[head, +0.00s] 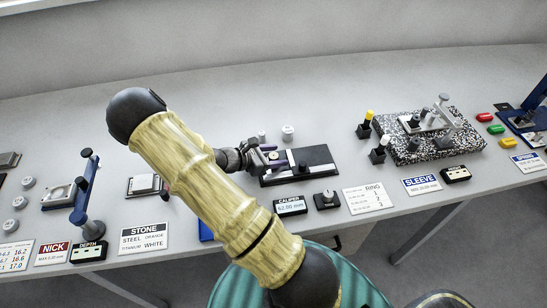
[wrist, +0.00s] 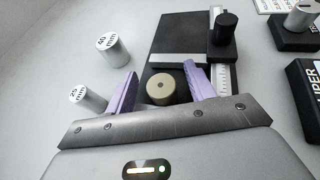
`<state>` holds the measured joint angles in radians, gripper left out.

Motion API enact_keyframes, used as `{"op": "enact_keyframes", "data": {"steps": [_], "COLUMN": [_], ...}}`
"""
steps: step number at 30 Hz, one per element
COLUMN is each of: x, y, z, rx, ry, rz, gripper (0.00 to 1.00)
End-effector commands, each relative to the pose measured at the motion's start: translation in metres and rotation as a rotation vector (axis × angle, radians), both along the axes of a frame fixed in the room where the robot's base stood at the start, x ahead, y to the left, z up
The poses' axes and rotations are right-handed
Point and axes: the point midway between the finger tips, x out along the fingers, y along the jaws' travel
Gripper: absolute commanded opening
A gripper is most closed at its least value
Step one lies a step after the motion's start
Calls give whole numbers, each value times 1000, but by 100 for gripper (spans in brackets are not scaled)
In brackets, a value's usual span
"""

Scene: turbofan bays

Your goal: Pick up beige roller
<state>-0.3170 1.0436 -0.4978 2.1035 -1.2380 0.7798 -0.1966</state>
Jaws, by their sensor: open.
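The beige roller (wrist: 160,89) is a short round cylinder with a dark centre spot on its top face. It sits at the near edge of the black caliper base (wrist: 182,54), which also shows in the head view (head: 318,158). My gripper (wrist: 160,72) is open, with one purple finger on each side of the roller. In the head view, my gripper (head: 274,157) is over the left end of the caliper base.
Two silver cylinders, marked 40 mm (wrist: 112,48) and 25 mm (wrist: 88,98), stand left of my gripper. A black knob (wrist: 226,26) and scale are on the caliper's right side. The caliper readout (head: 290,206) and a black switch box (head: 327,199) are in front.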

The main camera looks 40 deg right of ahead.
Motion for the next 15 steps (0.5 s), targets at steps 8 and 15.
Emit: {"op": "enact_keyframes", "data": {"steps": [8, 15], "x": [0, 0], "y": [1, 0], "z": [0, 0], "rx": [0, 0], "ry": [-1, 0], "rz": [2, 0], "gripper": [54, 33]}}
